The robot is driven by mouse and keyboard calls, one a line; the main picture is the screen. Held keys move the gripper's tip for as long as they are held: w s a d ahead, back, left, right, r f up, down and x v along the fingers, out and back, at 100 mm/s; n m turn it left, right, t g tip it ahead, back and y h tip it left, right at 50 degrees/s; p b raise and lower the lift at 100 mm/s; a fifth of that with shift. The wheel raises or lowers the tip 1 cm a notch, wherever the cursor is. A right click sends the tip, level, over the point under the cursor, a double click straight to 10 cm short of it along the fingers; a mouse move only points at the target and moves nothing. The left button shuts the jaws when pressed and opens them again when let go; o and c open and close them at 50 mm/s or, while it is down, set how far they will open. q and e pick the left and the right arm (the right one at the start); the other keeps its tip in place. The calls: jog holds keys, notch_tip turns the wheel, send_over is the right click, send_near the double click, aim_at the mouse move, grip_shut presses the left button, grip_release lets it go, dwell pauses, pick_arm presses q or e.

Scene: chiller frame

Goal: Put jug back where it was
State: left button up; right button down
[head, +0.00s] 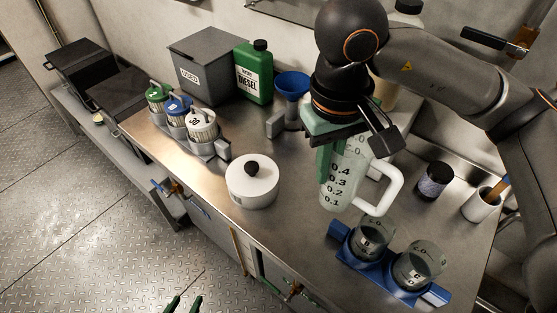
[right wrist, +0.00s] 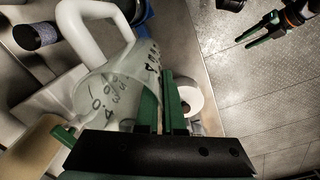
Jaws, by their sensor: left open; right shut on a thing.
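The jug (head: 343,188) is clear with black scale marks and a white handle, and it looks upright over the right part of the steel counter. My right gripper (head: 326,160) is shut on the jug's wall, with green fingers on its left side. I cannot tell whether the jug's base touches the counter. In the right wrist view the jug (right wrist: 112,88) shows its open mouth and handle beside the green fingers (right wrist: 160,104). My left gripper (head: 183,305) is open and empty, low over the floor side; it also shows in the right wrist view (right wrist: 262,28).
A blue holder (head: 377,271) with two clear beakers stands right in front of the jug. A white lidded pot (head: 252,185) is left. A dark jar (head: 435,181) and white cup (head: 481,205) stand right. A blue funnel (head: 292,86) and green diesel can (head: 254,72) are behind.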

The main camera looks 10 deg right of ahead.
jog(key=shift+w+f, duration=0.1)
jog(key=shift+w, duration=0.3)
jog(key=w+a+f+p, duration=0.1)
jog(key=w+f+p, duration=0.1)
jog(key=w+f, duration=1)
jog(key=shift+w+a+f+p, duration=0.3)
jog(key=shift+w+f+p, duration=0.05)
jog(key=shift+w, duration=0.2)
jog(key=shift+f, duration=0.1)
jog(key=shift+f, duration=0.1)
jog(key=c, duration=1)
grip_release()
jog(key=shift+c, duration=0.2)
